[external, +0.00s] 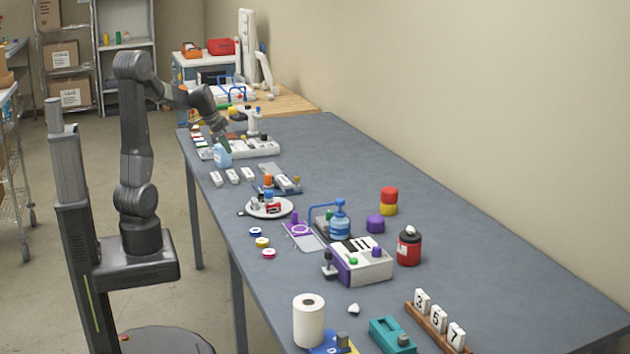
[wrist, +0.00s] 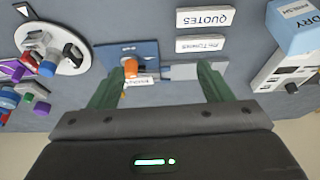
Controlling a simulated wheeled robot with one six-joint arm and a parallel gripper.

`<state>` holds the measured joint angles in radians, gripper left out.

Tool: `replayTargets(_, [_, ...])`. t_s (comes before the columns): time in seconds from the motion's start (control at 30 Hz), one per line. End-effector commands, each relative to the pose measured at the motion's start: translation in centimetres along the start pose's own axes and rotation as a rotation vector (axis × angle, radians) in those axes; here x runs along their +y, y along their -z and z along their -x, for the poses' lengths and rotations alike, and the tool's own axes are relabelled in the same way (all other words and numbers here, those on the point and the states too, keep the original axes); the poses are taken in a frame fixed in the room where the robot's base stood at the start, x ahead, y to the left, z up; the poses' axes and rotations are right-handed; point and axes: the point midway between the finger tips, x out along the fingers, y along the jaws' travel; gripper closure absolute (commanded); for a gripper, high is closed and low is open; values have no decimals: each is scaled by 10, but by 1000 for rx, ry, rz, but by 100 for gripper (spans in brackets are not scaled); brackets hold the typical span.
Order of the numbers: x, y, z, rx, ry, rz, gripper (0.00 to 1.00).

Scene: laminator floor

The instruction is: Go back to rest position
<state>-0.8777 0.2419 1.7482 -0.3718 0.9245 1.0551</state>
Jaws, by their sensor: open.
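My gripper (wrist: 164,88) is open in the wrist view, with two green fingers spread apart and nothing held between them. Beyond the fingers is a blue device (wrist: 132,58) with an orange knob, and a grey plate beside it.
White label blocks (external: 233,176) lie near the table's left edge. A white round plate (external: 283,210) with small parts, a purple and white machine (external: 358,268), a red bottle (external: 409,248) and a paper roll (external: 308,320) stand nearer. The table's right side is mostly clear.

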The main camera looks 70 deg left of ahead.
Motion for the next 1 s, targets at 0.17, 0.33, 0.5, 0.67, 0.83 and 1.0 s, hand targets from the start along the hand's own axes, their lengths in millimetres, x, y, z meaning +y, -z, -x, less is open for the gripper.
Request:
replayTargets(0.17, [32,-16,-4,3,-18,-47,27])
replayTargets(0.33, [40,-29,-28,-2,-29,-57,27])
replayTargets(0.5, [40,-42,-57,-2,-28,-58,27])
replayTargets(0.67, [39,-50,-78,-1,-25,-57,27])
replayTargets(0.83, [39,-55,-88,0,-23,-58,27])
replayTargets(1.0, [39,-55,-90,1,-23,-58,27])
